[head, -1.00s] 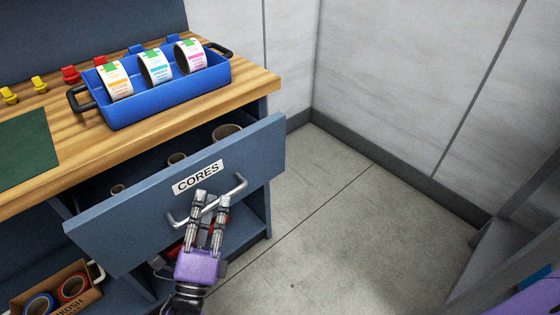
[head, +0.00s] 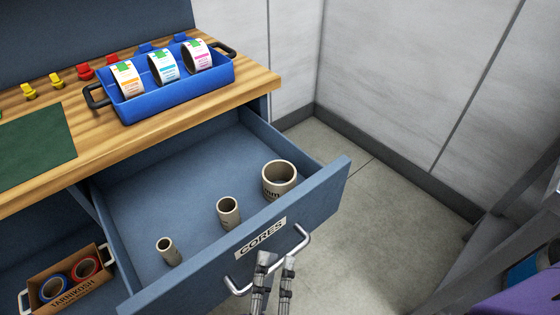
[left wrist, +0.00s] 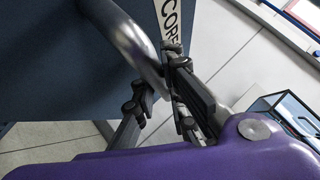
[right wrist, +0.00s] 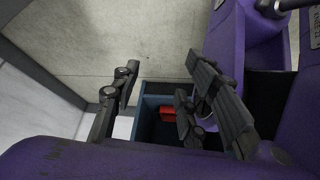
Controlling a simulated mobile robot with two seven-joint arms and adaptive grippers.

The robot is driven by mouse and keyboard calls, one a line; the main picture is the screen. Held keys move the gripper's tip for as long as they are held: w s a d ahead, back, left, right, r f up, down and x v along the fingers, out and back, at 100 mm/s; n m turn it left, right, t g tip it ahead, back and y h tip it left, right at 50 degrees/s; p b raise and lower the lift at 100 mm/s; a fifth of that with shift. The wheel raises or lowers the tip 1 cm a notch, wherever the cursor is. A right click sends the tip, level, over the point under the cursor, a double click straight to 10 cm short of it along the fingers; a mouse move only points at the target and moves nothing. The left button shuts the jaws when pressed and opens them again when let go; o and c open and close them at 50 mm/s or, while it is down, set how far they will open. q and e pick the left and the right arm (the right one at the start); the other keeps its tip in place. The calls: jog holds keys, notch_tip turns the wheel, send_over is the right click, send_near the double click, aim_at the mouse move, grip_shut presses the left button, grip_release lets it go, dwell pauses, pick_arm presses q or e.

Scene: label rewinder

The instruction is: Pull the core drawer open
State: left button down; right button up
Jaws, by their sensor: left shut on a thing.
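The core drawer (head: 190,180) stands well out from the bench, with a CORES label on its blue front. Three cardboard cores of differing size stand upright inside: a small one (head: 168,251), a medium one (head: 228,212) and a large one (head: 279,180). My left gripper (head: 274,262) is at the silver bar handle (head: 303,237) and shut on it. In the left wrist view its fingers (left wrist: 155,95) close around the handle (left wrist: 125,35). My right gripper (right wrist: 160,85) shows only in the right wrist view, its fingers apart with nothing between them.
A blue tray (head: 180,99) with three label rolls sits on the wooden benchtop (head: 90,140). A cardboard box (head: 70,285) with tape rolls is on the lower shelf at left. Grey floor (head: 375,240) is clear right of the drawer.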

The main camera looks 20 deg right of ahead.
pick_arm(q)
jog(key=shift+s+d+f, duration=0.1)
jog(key=shift+s+d, duration=0.05)
jog(key=shift+s, duration=0.3)
pick_arm(e)
jog(key=shift+w, duration=0.15)
jog(key=shift+w+r, duration=0.1)
pick_arm(q)
jog(key=c, duration=2)
grip_release()
jog(key=shift+c, duration=0.2)
